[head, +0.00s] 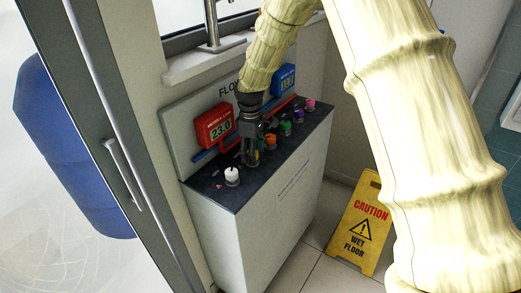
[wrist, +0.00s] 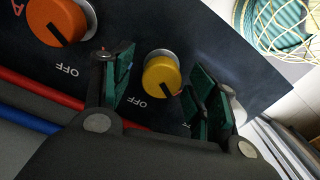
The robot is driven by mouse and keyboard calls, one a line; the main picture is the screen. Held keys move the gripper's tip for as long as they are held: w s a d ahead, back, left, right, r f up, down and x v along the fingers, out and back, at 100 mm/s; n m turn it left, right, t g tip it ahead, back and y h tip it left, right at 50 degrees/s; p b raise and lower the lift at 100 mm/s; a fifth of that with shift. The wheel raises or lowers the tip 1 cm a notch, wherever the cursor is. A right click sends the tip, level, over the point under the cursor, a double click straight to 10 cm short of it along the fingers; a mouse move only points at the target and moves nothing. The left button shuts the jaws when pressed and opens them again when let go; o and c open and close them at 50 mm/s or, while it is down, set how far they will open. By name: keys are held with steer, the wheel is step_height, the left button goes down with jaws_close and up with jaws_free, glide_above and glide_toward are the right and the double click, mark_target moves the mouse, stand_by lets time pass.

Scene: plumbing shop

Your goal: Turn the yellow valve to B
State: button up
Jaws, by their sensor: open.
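The yellow valve (wrist: 160,76) is a round knob on the dark panel top, between the two fingers of my gripper (wrist: 162,88) in the wrist view. My gripper is open, with green pads on either side and visible space around the knob. The knob's dark notch points to the lower right, away from its OFF label and roughly towards a partly hidden letter. I cannot read a B mark. In the head view my gripper (head: 251,156) points down over the panel and mostly hides the yellow valve.
An orange valve (wrist: 57,20) is beside the left finger. A white valve (head: 232,175) is on the other side, partly hidden by the right finger in the wrist view. Red pipe (wrist: 40,87) and blue pipe (wrist: 28,119) run along the panel. A wet floor sign (head: 361,222) stands to the right.

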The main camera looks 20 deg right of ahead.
steer(key=shift+s+r, duration=0.1)
steer(key=c, duration=1)
steer(key=shift+c, duration=0.2)
